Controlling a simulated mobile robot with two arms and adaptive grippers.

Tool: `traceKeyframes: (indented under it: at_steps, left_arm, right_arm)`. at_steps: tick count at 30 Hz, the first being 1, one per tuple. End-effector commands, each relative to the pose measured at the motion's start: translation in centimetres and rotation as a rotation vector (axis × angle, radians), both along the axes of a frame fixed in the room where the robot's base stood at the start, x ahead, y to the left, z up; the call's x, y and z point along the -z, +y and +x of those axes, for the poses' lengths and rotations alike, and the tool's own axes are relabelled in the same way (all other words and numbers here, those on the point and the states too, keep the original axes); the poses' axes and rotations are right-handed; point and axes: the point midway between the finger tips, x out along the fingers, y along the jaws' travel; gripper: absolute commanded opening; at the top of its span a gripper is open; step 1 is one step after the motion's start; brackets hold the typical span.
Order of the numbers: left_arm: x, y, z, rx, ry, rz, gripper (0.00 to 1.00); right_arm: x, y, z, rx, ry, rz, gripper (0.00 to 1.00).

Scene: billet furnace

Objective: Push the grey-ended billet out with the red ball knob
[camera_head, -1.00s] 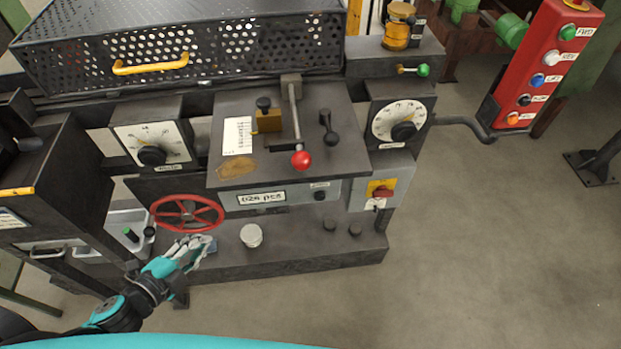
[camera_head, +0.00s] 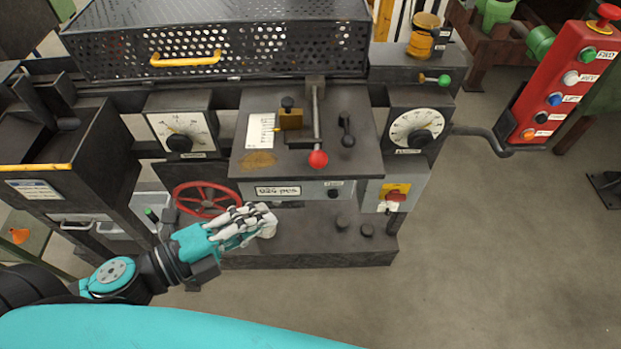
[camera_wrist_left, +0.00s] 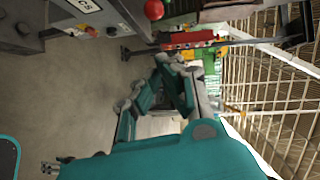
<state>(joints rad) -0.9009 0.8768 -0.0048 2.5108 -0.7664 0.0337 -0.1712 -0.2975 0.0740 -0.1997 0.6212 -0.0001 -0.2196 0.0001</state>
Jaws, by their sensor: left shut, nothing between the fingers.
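The red ball knob (camera_head: 318,159) sits on the near end of a grey lever (camera_head: 315,115) that lies along the dark top plate of the machine. It also shows at the top of the left wrist view (camera_wrist_left: 154,9). My left gripper (camera_head: 268,215) is shut and empty, in front of the machine, below and to the left of the knob and apart from it. In the head view it partly covers a pale round cap on the lower ledge. The left wrist view shows its fingers (camera_wrist_left: 165,85). I cannot make out the grey-ended billet. My right gripper is not in view.
A red handwheel (camera_head: 206,199) stands left of my left gripper. Dials (camera_head: 415,128) flank the top plate, which also carries a small black lever (camera_head: 347,129). A red button box (camera_head: 562,80) stands at the right. The floor at the lower right is clear.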

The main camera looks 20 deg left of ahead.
Motion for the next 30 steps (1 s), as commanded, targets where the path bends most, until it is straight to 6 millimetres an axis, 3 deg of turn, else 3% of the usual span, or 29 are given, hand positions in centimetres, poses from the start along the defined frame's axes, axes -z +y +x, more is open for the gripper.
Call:
traceKeyframes:
  at_steps: [16, 30]
  left_arm:
    - [0.7, -3.0, 3.7, 0.000, -0.004, 0.006, 0.00]
    - [1.0, -6.2, 7.8, -0.003, -0.002, 0.004, 0.00]
  right_arm:
    - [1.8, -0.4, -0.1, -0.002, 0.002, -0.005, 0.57]
    - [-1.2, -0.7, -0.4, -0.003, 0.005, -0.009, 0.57]
